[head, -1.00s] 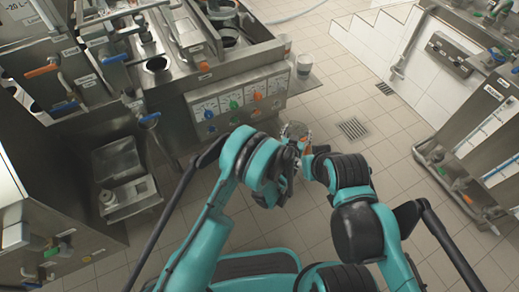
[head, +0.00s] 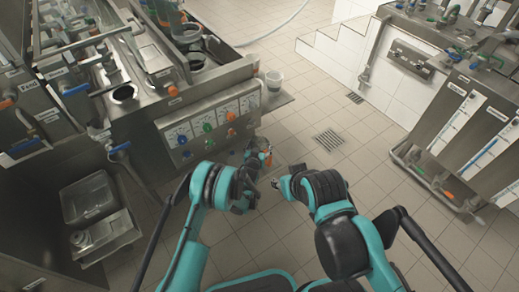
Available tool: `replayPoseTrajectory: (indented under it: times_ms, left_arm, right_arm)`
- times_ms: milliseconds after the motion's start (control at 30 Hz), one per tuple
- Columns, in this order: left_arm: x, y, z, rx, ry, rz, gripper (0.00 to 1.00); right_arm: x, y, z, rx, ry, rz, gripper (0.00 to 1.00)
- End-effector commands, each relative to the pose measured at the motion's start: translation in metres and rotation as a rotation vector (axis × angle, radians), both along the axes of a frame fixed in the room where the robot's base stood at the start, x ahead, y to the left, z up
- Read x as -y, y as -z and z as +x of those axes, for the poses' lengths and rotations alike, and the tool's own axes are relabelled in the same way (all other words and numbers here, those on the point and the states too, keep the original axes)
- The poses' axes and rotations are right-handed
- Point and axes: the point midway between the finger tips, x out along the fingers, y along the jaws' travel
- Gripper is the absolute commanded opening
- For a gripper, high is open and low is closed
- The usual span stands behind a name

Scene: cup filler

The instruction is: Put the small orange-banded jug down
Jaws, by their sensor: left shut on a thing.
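My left gripper (head: 256,158) is shut on the small orange-banded jug (head: 267,158), just in front of the steel machine's dial panel. Only a small part of the jug with its orange band shows; the gripper hides much of the rest. It is held in the air over the tiled floor. My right gripper (head: 277,185) is to the right of and below the left one, apart from the jug. Its fingers are too small and dark to tell whether they are open.
The steel machine (head: 185,112) with its dial panel (head: 213,125) stands ahead to the left. A clear cup (head: 273,80) stands on a small side shelf (head: 274,101). Open tiled floor with a drain (head: 328,140) lies to the right.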

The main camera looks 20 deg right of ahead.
Motion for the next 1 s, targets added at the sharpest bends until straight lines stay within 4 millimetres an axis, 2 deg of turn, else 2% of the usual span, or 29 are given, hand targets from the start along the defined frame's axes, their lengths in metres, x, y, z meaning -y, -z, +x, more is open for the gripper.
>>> replayPoseTrajectory:
  times_ms: [33, 67, 433, 467, 500, 533, 833, 1000]
  left_arm:
    - [0.0001, 0.0105, -0.0001, 0.000, 0.000, 0.000, 0.11]
    - [0.0001, 0.0125, -0.0001, 0.000, 0.000, 0.000, 0.11]
    - [0.0002, 0.0143, -0.0004, 0.000, 0.000, 0.000, 0.11]
    - [0.0002, 0.0138, -0.0004, 0.000, 0.000, 0.000, 0.79]
    - [0.0002, 0.0137, -0.0003, 0.000, 0.000, 0.000, 0.90]
    - [0.0002, 0.0137, -0.0003, 0.000, 0.000, 0.000, 0.92]
    - [0.0002, 0.0132, -0.0003, 0.000, 0.000, 0.000, 0.92]
    - [-0.0008, 0.0064, 0.0008, 0.000, 0.000, 0.000, 0.92]
  right_arm:
    - [0.0000, 0.0073, -0.0001, 0.000, 0.000, 0.000, 0.40]
    - [0.0000, 0.0079, -0.0001, 0.000, 0.000, 0.000, 0.40]
    - [0.0000, 0.0056, -0.0001, 0.000, 0.000, 0.000, 0.40]
    - [0.0000, 0.0057, 0.0000, 0.000, 0.000, 0.000, 0.40]
    - [0.0000, 0.0057, 0.0000, 0.000, 0.000, 0.000, 0.40]
    - [0.0000, 0.0057, 0.0000, 0.000, 0.000, 0.000, 0.40]
    - [0.0000, 0.0057, -0.0001, 0.000, 0.000, 0.000, 0.40]
    - [0.0000, 0.0057, 0.0000, 0.000, 0.000, 0.000, 0.40]
